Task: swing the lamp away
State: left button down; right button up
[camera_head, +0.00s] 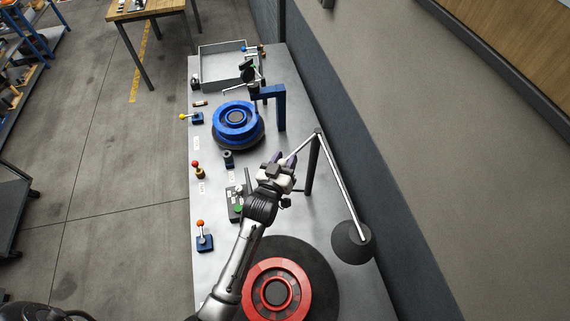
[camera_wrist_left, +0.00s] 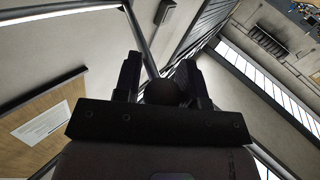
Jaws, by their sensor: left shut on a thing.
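The lamp's dark post (camera_head: 309,175) stands at the right side of the metal bench. From its top, a pale arm (camera_head: 341,187) runs down to the right to a dark round shade (camera_head: 352,243) near the wall-side edge. A second, shorter bar (camera_head: 302,149) slants from the post top down left to my left gripper (camera_head: 276,168). In the left wrist view, the fingers (camera_wrist_left: 159,85) are shut on a dark rounded knob (camera_wrist_left: 161,93), apparently at the bar's end; the exact contact is partly hidden. My right gripper is out of view.
A red wheel (camera_head: 276,287) lies at the near end of the bench. A blue wheel (camera_head: 237,117) and blue bracket (camera_head: 280,108) are farther back, with a grey tray (camera_head: 222,65) behind. Small levers line the left edge. The wall (camera_head: 430,150) runs close along the right.

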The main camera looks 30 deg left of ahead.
pick_arm(q)
jog(key=shift+a+f, duration=0.3)
jog(key=c, duration=1.1)
grip_release()
jog(key=o, duration=0.3)
jog(key=shift+r, duration=0.15)
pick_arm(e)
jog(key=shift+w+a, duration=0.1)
pick_arm(q)
jog(key=shift+r, duration=0.1)
